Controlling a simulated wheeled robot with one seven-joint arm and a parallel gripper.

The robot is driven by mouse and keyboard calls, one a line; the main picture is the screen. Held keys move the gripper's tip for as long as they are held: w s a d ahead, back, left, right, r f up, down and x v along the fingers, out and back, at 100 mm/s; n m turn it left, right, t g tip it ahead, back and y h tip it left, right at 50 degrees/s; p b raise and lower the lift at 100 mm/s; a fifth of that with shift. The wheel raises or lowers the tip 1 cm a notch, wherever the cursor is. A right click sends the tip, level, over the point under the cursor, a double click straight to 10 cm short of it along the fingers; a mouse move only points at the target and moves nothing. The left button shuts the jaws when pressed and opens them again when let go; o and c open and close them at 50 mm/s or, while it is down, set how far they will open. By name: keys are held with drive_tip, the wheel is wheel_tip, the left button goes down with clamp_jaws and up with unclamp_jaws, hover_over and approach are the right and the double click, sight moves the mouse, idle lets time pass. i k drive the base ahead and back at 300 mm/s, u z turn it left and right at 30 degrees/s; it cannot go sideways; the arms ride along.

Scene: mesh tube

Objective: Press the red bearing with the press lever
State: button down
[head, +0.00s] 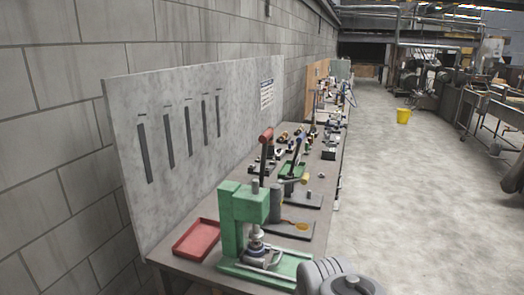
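A green press (232,212) stands near the front end of the workbench, on a green base plate (284,262). Its dark press lever rises from the top, nearly upright, with a red handle (266,134) at its upper end. Silver metal parts (257,247) sit under the press head on the base. I cannot make out a red bearing; it is hidden or too small to tell. A rounded grey link of my arm shows at the bottom edge, right of the press. My gripper's fingers are not in view.
A red tray (196,240) lies left of the press on the workbench (172,262). Behind stand another lever tool with a green tray (292,171) and several small tools. A grey panel (178,130) backs the bench.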

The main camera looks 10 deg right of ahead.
sight(264, 139)
drive_tip(key=k, duration=0.5)
drive_tip(key=z, duration=1.2)
drive_tip(key=i, duration=3.4)
drive_tip(key=u, duration=5.3)
